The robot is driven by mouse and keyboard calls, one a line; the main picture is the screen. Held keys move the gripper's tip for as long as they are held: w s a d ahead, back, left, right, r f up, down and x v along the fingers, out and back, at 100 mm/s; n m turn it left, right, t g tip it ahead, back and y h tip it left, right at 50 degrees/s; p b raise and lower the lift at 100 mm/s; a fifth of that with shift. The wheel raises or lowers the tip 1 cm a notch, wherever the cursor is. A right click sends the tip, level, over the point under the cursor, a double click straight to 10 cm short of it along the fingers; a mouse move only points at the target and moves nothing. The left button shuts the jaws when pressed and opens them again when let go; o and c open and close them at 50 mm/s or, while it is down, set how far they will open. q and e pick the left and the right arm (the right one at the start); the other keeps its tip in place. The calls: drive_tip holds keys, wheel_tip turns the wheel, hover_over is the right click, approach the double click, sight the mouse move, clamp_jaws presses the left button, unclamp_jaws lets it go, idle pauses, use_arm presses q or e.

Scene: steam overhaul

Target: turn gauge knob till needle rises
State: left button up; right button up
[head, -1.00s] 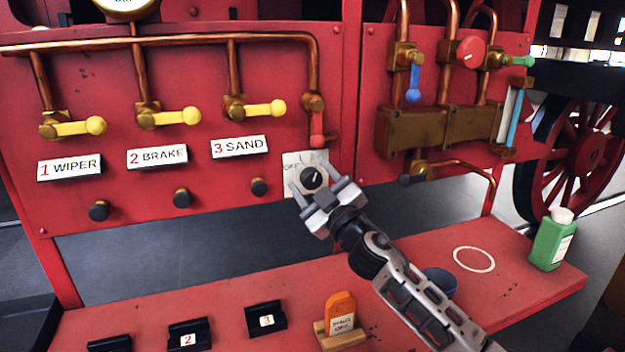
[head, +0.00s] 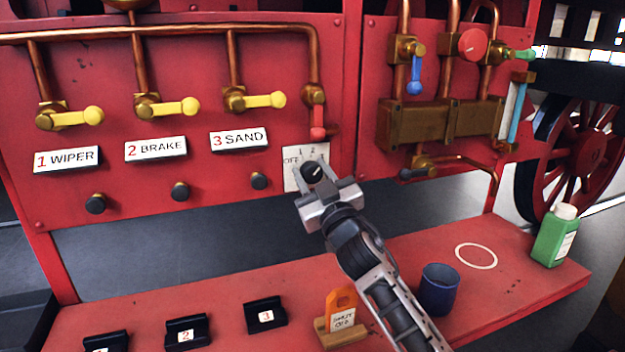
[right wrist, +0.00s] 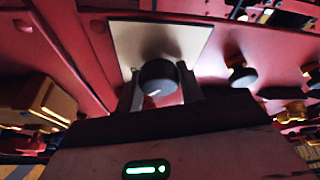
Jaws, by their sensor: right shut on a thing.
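The black gauge knob (head: 312,172) sits on a white plate (head: 291,180) marked OFF, 1, 2 on the red panel. Its white pointer mark leans up and right. My right gripper (head: 314,185) is shut on the knob, which also shows in the right wrist view (right wrist: 158,76) with a finger on each side. The fingers partly cover the knob and the plate's lower part. Only the bottom rim of the gauge (head: 127,4) shows at the top edge, so its needle is out of view. My left gripper is not in view.
A red-handled valve (head: 317,128) hangs just above the plate. Yellow levers (head: 170,108) and small black knobs (head: 180,191) lie left. On the red shelf (head: 400,240) stand a blue cup (head: 439,290), an orange tag (head: 342,305) and a green bottle (head: 555,236).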

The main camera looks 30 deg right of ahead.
use_arm(q)
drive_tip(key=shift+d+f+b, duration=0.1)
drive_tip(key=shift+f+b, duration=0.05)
drive_tip(key=shift+b, duration=0.25)
use_arm(e)
drive_tip(key=shift+m+g+h, duration=0.2)
drive_tip(key=shift+m+h, duration=0.55)
drive_tip(key=shift+m, duration=0.8)
drive_tip(key=shift+m+g+h, duration=0.2)
drive_tip(key=shift+m+h, duration=0.55)
drive_tip(key=shift+m, duration=0.8)
drive_tip(key=o, duration=1)
use_arm(q)
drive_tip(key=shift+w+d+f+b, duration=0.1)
drive_tip(key=shift+b, duration=0.55)
use_arm(e)
drive_tip(key=v, duration=0.7)
drive_tip(key=shift+s+a, duration=0.1)
drive_tip(key=shift+s, duration=0.15)
